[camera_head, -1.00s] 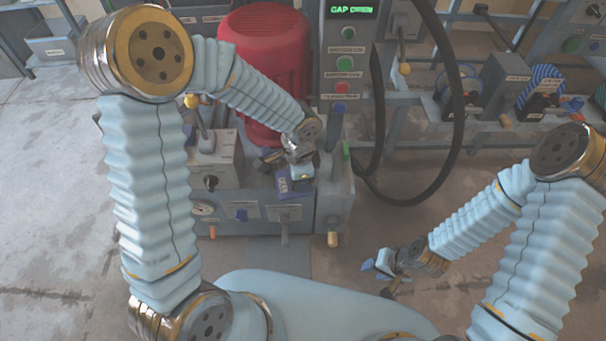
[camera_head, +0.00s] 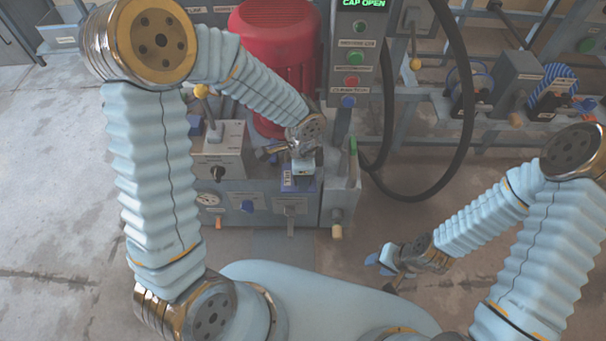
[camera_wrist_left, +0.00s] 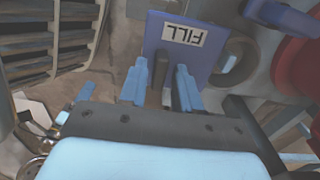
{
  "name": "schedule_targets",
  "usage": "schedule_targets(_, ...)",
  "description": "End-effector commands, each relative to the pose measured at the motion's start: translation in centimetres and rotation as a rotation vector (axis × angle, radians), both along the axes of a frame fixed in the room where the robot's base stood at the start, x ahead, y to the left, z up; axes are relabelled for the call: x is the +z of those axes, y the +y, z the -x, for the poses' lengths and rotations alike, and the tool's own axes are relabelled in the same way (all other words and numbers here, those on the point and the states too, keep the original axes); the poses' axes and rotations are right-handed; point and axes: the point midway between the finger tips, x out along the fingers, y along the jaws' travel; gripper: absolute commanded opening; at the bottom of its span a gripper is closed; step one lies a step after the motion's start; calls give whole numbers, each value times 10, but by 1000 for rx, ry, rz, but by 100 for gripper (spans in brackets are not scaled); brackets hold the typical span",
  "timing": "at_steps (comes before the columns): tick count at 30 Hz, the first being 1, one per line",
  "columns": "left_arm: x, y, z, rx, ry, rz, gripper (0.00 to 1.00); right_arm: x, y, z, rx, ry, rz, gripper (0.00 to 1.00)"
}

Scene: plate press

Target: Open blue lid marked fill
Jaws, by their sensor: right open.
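The blue lid (camera_wrist_left: 182,55) with a white FILL label stands raised in the left wrist view, beside a round grey opening (camera_wrist_left: 236,62). The label reads upside down there. In the head view the lid (camera_head: 287,181) is a small blue patch, partly hidden by my left gripper (camera_head: 302,172). In the left wrist view the left gripper's two blue fingers (camera_wrist_left: 161,86) are apart, close in front of the lid's lower part. A narrow grey piece shows between them; contact cannot be told. My right gripper (camera_head: 378,266) is open and empty, low over the floor, away from the press.
A red motor (camera_head: 270,60) stands behind the lid. A control post (camera_head: 349,75) with buttons and a green CAP OPEN display is to its right. A black hose (camera_head: 467,100) loops beside it. A grey box (camera_head: 219,155) with a yellow-knobbed lever sits left.

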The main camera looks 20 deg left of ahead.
Motion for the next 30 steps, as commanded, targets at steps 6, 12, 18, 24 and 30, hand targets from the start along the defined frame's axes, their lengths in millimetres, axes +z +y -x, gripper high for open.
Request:
schedule_targets(6, 0, 0, 0, 0, 1, -1, 40, 0, 0, 0, 0, 0, 0, 43)
schedule_targets(12, 7, 0, 0, 0, -1, -1, 40, 2, 0, 0, 0, 0, 0, 43)
schedule_targets(18, 48, 0, -1, 2, -5, 0, 40, 9, 2, 1, 4, 1, -3, 43)
schedule_targets(24, 97, 0, -1, 0, -4, 1, 40, 15, 5, 2, 8, 3, -7, 43)
schedule_targets(30, 129, 0, 0, 0, -1, 1, 40, 18, 5, 2, 9, 4, -9, 43)
